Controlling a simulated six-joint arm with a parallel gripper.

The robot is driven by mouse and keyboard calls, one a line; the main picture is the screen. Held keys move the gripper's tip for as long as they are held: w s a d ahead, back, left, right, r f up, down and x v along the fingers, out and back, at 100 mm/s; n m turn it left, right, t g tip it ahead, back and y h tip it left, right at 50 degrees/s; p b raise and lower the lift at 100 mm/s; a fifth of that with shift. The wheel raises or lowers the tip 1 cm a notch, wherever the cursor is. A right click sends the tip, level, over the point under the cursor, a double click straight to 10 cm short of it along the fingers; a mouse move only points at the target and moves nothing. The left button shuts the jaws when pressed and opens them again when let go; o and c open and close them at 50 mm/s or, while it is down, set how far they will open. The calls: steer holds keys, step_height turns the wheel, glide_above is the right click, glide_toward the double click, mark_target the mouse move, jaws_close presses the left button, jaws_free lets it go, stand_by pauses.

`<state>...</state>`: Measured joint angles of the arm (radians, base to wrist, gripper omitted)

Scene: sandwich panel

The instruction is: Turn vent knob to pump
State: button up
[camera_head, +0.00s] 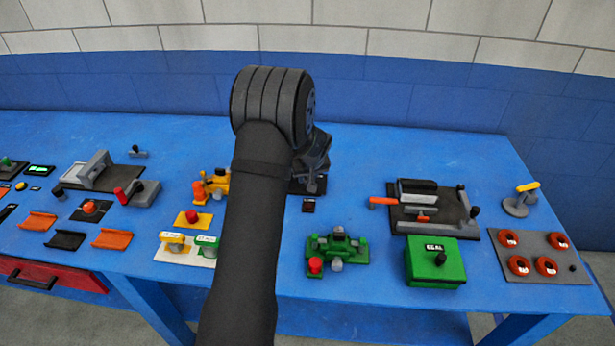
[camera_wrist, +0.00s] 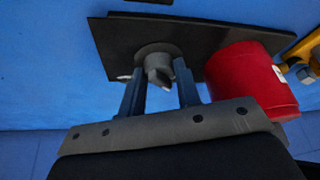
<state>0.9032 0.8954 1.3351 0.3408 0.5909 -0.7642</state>
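A grey round knob (camera_wrist: 156,62) with a raised grip stands on a black plate (camera_wrist: 115,40) in the wrist view; I take it to be the vent knob. My gripper (camera_wrist: 157,78) is open, with one finger on each side of the knob's grip. A gap shows on the left; the right finger is close to the knob, and I cannot tell whether it touches. No marking for pump is readable. In the head view my arm hides most of this plate, and the fingertips and knob cannot be made out.
A red cylinder (camera_wrist: 250,80) stands close to the right of my gripper in the wrist view. In the head view, a yellow device (camera_head: 214,184) is left of my arm, and a green valve block (camera_head: 338,248) and green box (camera_head: 435,262) are to the right.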

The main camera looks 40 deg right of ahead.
steer(key=shift+c, duration=1)
steer(key=shift+m, duration=0.3)
steer(key=m+h, duration=0.1)
steer(key=m, duration=0.3)
steer(key=shift+w+a+g, duration=0.1)
steer(key=shift+a+g, duration=0.05)
steer(key=shift+g, duration=0.25)
steer(key=shift+m+g+h, duration=0.6)
steer(key=shift+m+g, duration=0.1)
steer(key=shift+m, duration=1.4)
steer(key=o, duration=1)
